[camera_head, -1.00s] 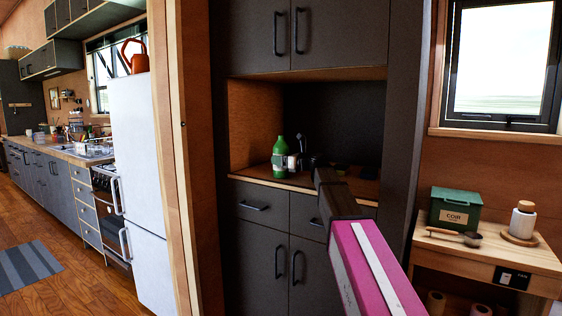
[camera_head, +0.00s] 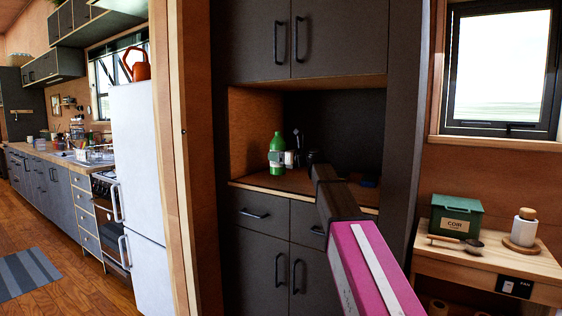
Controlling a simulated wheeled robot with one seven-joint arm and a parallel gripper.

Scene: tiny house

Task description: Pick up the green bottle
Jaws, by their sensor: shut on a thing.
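The green bottle (camera_head: 277,142) is upright in the open niche of the dark cabinet. My gripper (camera_head: 282,158) is shut on the bottle's middle from the right, and its pale fingers cover part of it. The bottle's base appears slightly above the niche's wooden shelf (camera_head: 250,181), though the gap is hard to make out. My dark and pink arm reaches in from the lower right and hides part of the shelf.
Cabinet doors (camera_head: 310,40) hang above the niche. A wooden side table (camera_head: 480,262) at right holds a green box (camera_head: 455,215).

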